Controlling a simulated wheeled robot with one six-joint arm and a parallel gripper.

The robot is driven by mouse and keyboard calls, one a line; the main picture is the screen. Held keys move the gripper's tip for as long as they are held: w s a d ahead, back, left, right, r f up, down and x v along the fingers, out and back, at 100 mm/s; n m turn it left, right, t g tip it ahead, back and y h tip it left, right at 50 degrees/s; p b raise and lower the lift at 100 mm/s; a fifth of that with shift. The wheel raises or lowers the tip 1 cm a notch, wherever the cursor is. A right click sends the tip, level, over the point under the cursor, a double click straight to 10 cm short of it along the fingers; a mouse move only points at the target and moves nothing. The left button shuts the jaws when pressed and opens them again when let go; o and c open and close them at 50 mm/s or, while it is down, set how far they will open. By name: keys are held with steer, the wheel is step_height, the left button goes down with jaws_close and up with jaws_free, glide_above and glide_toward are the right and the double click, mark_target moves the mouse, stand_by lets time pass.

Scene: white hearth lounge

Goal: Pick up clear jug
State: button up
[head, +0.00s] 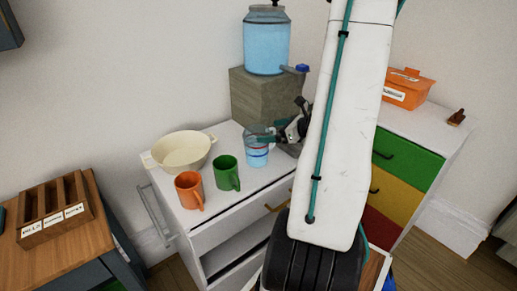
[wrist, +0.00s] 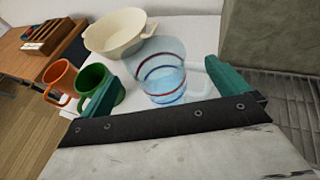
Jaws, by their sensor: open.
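The clear jug (head: 257,153) is a see-through, bluish vessel with red and blue bands. It stands upright on the white cabinet top, right of the green mug (head: 227,173). In the wrist view the jug (wrist: 162,75) sits between the two teal fingertips of my gripper (wrist: 160,82), with its handle on the right. My gripper (head: 272,136) is open around or just short of the jug; I cannot tell whether a finger touches it.
An orange mug (head: 189,191) and a cream bowl (head: 181,152) stand left of the jug. A grey block (head: 252,98) with a blue water dispenser (head: 267,45) on it rises behind my gripper. An orange box (head: 408,88) lies at right. A wooden organiser (head: 54,211) is at far left.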

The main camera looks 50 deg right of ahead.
mark_target(247, 132)
steer(key=x, duration=0.6)
steer(key=shift+w+a+r, duration=0.1)
steer(key=shift+a, duration=0.2)
steer(key=c, duration=1.6)
steer(key=shift+r, duration=0.1)
